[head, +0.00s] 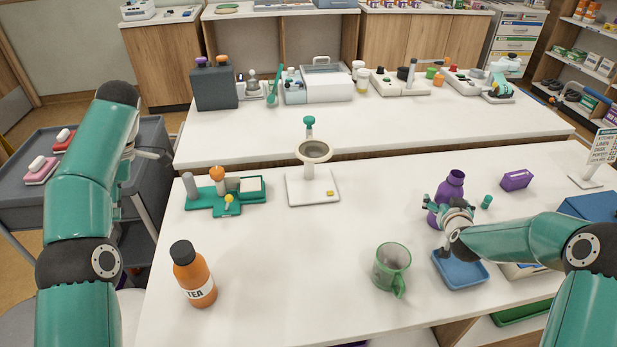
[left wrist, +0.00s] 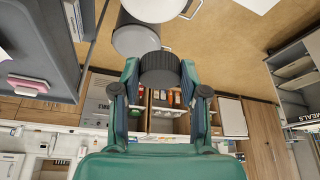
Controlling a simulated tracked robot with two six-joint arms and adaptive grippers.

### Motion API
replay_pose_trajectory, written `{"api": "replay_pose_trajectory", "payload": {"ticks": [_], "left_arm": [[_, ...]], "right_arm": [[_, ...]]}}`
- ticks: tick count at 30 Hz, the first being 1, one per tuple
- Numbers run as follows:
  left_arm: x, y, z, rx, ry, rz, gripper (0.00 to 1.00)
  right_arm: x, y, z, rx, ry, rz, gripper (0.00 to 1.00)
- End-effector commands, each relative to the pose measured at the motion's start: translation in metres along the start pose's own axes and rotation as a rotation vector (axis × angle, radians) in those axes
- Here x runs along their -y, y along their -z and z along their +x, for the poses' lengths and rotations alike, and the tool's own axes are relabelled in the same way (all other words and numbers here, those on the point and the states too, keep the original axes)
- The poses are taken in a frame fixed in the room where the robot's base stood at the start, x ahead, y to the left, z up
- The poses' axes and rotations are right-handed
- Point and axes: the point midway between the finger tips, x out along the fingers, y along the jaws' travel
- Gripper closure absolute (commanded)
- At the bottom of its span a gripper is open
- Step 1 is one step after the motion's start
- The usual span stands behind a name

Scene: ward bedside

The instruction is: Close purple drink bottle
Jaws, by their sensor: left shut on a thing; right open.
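The purple drink bottle (head: 453,187) stands on the near table at the right, its top uncapped. My right gripper (head: 448,210) is open at the bottle's lower body, overlapping it in the head view; I cannot tell whether it touches. My left gripper (left wrist: 160,72) is shut on a dark, ribbed round cap (left wrist: 160,65), held away from the bottle near the grey cart. In the head view my left arm largely hides that gripper and the cap.
A small teal cylinder (head: 487,202) and a purple box (head: 516,180) are right of the bottle. A blue tray (head: 478,280) and a green mug (head: 391,267) stand in front. An orange tea bottle (head: 193,274) stands at left. The table's middle is clear.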

Motion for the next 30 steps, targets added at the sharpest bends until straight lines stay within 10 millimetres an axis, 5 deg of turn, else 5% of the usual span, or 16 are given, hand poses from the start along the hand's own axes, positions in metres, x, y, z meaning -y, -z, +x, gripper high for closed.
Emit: {"api": "replay_pose_trajectory", "payload": {"ticks": [10,23,30], "left_arm": [[0.0000,-0.0005,0.0001,0.000,0.000,0.001,0.72],[-0.0001,-0.0009,-0.0001,0.000,0.000,0.001,0.72],[-0.0001,-0.0011,-0.0003,0.000,0.000,0.002,0.72]], "right_arm": [[-0.0005,0.0000,0.0008,0.000,-0.001,0.001,0.06],[-0.0010,-0.0001,0.0005,0.000,-0.001,0.001,0.78],[-0.0014,0.0009,0.0003,-0.002,-0.002,0.001,0.78]]}}
